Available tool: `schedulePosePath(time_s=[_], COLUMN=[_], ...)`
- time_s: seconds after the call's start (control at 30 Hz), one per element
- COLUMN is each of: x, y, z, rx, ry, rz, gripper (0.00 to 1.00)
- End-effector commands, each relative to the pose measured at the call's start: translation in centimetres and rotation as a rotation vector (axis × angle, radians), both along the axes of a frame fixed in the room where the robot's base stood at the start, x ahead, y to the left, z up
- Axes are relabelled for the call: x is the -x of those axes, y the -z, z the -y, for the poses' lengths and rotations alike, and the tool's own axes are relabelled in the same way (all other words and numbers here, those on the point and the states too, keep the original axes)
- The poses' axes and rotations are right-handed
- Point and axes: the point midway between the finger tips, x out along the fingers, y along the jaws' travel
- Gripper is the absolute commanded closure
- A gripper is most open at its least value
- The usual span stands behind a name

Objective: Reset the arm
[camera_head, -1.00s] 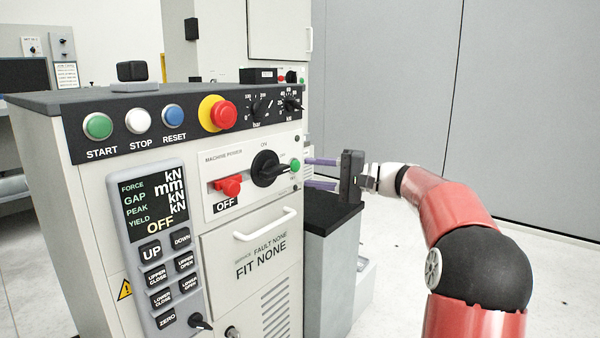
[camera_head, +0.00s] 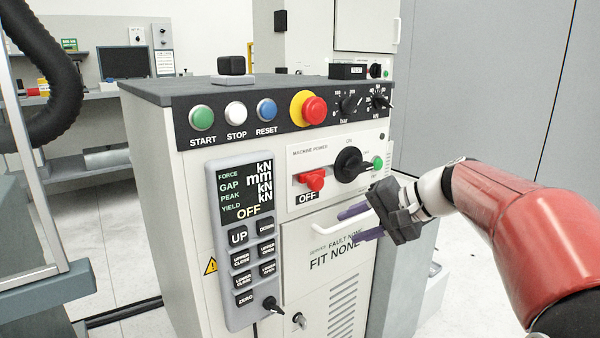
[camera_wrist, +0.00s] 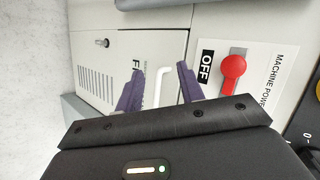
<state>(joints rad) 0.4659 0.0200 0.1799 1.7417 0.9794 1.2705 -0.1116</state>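My gripper (camera_head: 358,223) is in front of the machine's front panel, near the white drawer handle and below the black rotary knob (camera_head: 350,166). Its two purple fingers are apart with nothing between them that I can see held. In the wrist view the fingers (camera_wrist: 158,88) are spread, with the white handle (camera_wrist: 165,85) showing beyond and between them. Whether they touch the handle I cannot tell. My red arm reaches in from the right.
The machine cabinet (camera_head: 190,290) carries a red power lever (camera_head: 313,180) at OFF, a red emergency button (camera_head: 314,110), a blue RESET button (camera_head: 267,110) and a keypad panel (camera_head: 243,240). A black hose (camera_head: 50,75) hangs at the left. Open floor lies at the right.

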Motion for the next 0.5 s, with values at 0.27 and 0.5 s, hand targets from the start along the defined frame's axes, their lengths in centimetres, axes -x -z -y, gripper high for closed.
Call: schedulePosePath(time_s=[0.27,0.5], x=[14.5,22.3], y=[4.8,8.3], z=[-1.1,2.0], rx=[0.556,0.884], ry=[-0.07,-0.135], rz=[0.006,0.112], gripper=[0.62,0.62])
